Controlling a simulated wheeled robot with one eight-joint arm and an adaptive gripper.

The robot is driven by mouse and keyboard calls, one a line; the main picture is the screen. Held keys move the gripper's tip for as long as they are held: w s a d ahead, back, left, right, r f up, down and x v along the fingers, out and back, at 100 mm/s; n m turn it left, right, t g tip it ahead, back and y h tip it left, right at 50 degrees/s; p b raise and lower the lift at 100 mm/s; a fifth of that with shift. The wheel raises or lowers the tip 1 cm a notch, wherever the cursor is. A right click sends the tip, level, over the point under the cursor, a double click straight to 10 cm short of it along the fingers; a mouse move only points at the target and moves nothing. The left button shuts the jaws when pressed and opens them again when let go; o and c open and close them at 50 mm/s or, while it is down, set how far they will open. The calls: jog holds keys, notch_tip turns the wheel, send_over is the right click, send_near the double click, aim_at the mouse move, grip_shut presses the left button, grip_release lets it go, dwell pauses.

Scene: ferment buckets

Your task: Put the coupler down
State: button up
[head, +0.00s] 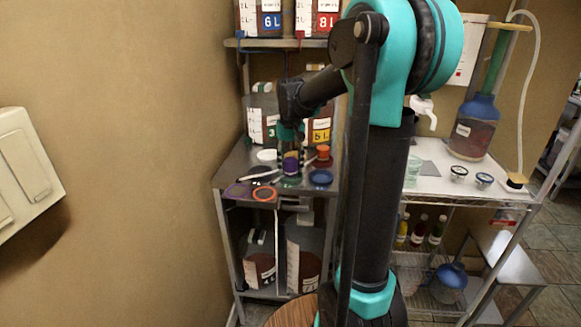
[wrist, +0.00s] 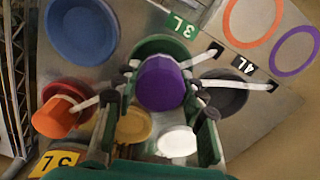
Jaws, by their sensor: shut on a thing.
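The coupler (wrist: 160,83) looks like a short purple cylinder and sits between the two fingers of my gripper (wrist: 163,92) in the wrist view. My gripper is shut on it. In the head view the coupler (head: 290,167) shows as a purple patch below my gripper (head: 290,152), low over the metal shelf top (head: 228,178). A green round piece (wrist: 160,47) lies behind the coupler in the wrist view. I cannot tell whether the coupler touches the surface under it.
Around it lie a blue disc (wrist: 82,28), an orange cap (wrist: 55,117), a yellow cap (wrist: 133,126), a white cap (wrist: 177,141) and a dark disc (wrist: 224,92). Orange (head: 264,194) and purple (head: 237,190) rings lie at the front left. A white counter (head: 440,180) adjoins on the right.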

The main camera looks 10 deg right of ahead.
aim_at(291, 160)
jog(key=shift+f, duration=0.25)
jog(key=shift+f, duration=0.1)
jog(key=o, duration=1.3)
notch_tip(291, 160, up, 12)
jog(key=shift+r, duration=0.15)
jog(key=shift+s, duration=0.1)
